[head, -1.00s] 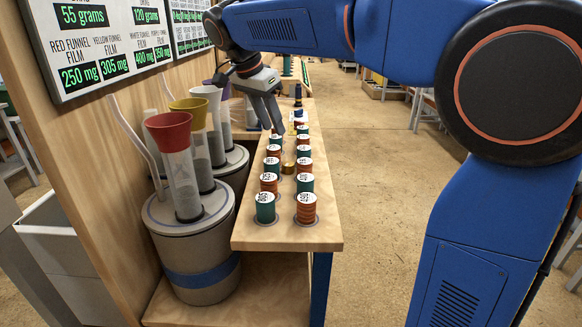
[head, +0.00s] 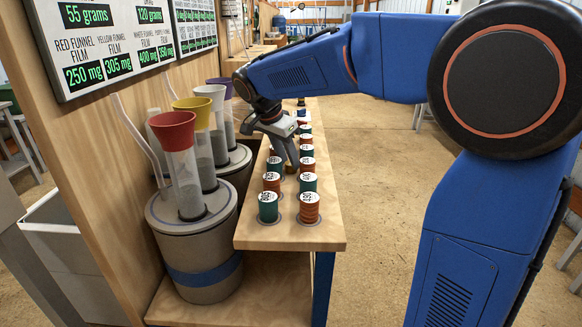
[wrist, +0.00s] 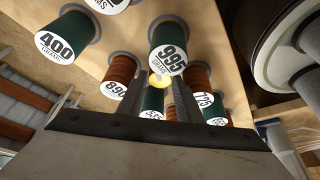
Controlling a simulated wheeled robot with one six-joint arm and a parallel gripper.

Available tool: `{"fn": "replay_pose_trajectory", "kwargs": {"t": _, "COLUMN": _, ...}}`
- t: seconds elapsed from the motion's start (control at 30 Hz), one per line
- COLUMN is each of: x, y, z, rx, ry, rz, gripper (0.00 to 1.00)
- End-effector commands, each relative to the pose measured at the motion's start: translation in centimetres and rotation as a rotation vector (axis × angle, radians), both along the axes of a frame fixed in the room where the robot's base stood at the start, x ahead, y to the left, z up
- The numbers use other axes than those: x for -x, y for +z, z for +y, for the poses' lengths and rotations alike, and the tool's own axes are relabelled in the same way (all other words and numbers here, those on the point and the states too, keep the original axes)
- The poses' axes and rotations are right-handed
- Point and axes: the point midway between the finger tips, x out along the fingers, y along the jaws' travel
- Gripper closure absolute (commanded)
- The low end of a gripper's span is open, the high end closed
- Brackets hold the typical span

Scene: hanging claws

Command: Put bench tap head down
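My gripper (head: 292,165) reaches down among the spools on the wooden bench (head: 290,237). In the wrist view its two dark fingers (wrist: 159,88) point away from the camera, with a gap between them. In the head view the fingers hide that spot.
Green and orange weight spools stand in two rows, including a green one (head: 268,207) and an orange one (head: 309,208) at the near end. A green 995-gram spool (wrist: 168,50) is close to my fingers. Funnel canisters (head: 197,240) stand left of the bench.

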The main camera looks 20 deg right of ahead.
Motion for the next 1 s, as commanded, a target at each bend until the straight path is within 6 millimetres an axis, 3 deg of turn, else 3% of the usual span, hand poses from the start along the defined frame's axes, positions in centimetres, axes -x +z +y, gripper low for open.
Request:
{"fn": "replay_pose_trajectory", "kwargs": {"t": 0.13, "x": -0.2, "y": -1.2, "z": -0.5, "rx": 0.001, "ry": -0.001, "rz": 0.002, "gripper": 0.68}}
{"fn": "replay_pose_trajectory", "kwargs": {"t": 0.4, "x": -0.3, "y": -1.4, "z": -0.5, "rx": 0.000, "ry": 0.000, "rz": 0.000, "gripper": 0.68}}
{"fn": "replay_pose_trajectory", "kwargs": {"t": 0.5, "x": -0.3, "y": -1.4, "z": -0.5, "rx": 0.000, "ry": 0.000, "rz": 0.000, "gripper": 0.92}}
{"fn": "replay_pose_trajectory", "kwargs": {"t": 0.87, "x": -0.3, "y": -1.3, "z": -0.5, "rx": 0.000, "ry": 0.000, "rz": 0.000, "gripper": 0.96}}
{"fn": "replay_pose_trajectory", "kwargs": {"t": 1.0, "x": -0.3, "y": -0.2, "z": -0.5, "rx": -0.001, "ry": 0.000, "rz": -0.002, "gripper": 0.96}}
